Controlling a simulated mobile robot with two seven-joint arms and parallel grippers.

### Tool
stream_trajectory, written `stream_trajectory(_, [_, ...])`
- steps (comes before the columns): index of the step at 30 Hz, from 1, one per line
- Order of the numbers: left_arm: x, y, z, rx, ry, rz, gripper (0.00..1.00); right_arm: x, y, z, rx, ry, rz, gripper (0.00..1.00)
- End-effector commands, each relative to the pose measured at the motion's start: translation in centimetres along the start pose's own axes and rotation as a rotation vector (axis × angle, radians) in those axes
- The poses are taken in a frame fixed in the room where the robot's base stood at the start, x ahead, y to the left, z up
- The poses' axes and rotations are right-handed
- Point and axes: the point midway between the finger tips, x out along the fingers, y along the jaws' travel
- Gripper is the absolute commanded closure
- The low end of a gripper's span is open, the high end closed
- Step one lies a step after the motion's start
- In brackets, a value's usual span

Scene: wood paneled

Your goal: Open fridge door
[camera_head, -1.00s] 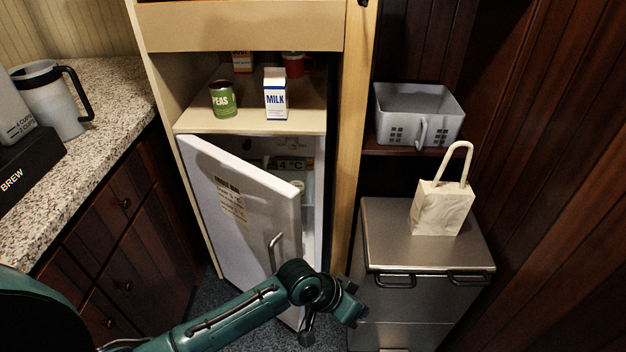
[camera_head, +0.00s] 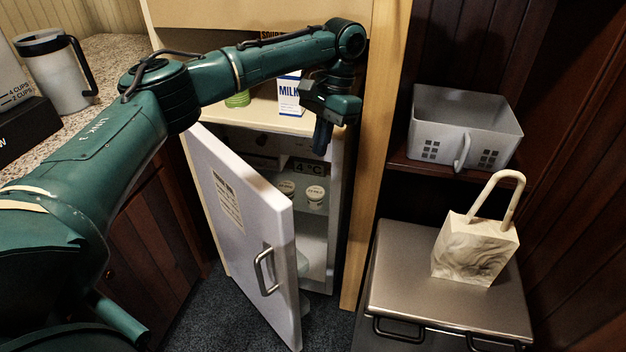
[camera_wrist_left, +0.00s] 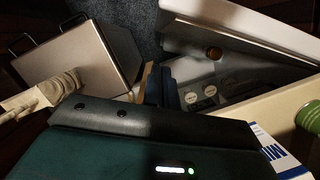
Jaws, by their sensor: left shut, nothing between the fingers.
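The white fridge door (camera_head: 232,205) stands partly open, hinged on its left side, with its free edge swung out toward me. Its metal handle (camera_head: 264,272) is near the free edge. The fridge interior (camera_head: 318,225) shows through the gap, with small white-lidded jars and a 4 °C display. My left gripper (camera_head: 322,140) is shut and empty, pointing down in front of the upper right of the fridge opening, clear of the door handle. In the left wrist view its fingers (camera_wrist_left: 160,85) show between the steel bin and the door (camera_wrist_left: 240,28). My right gripper is not in view.
A milk carton (camera_head: 291,95) and a partly hidden green can (camera_head: 238,99) stand on the shelf behind my left arm. At right are a grey basket (camera_head: 465,125) and a steel bin (camera_head: 400,270) with a marbled bag (camera_head: 475,248) on it. Floor shows below the door.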

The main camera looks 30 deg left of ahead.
Motion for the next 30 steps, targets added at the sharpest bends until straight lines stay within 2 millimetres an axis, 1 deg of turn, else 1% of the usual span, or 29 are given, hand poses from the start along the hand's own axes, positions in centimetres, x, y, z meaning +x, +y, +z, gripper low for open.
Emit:
stream_trajectory(2, [0.5,-0.1,0.1,-0.004,-0.004,-0.001,1.0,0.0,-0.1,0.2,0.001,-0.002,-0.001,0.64])
stream_trajectory(5, [1.9,-0.1,0.1,-0.003,-0.004,-0.001,1.0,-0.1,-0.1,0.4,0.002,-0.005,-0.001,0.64])
stream_trajectory(11, [6.2,-0.1,0.1,-0.001,-0.004,-0.002,1.0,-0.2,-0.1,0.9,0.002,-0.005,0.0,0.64])
stream_trajectory(16, [9.9,-0.1,0.1,-0.001,-0.004,0.0,1.0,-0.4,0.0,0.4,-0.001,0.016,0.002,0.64])
stream_trajectory(17, [10.2,-0.1,0.2,-0.001,-0.002,-0.001,1.0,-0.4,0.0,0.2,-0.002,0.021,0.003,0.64])
stream_trajectory(18, [9.9,-0.1,0.9,0.0,0.001,-0.002,1.0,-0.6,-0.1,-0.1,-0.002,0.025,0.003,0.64])
stream_trajectory(24, [10.5,-0.1,3.0,0.0,0.0,-0.001,1.0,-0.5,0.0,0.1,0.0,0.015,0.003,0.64])
stream_trajectory(30, [10.7,0.0,3.8,0.0,0.001,-0.001,1.0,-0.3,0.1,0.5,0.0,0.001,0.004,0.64])
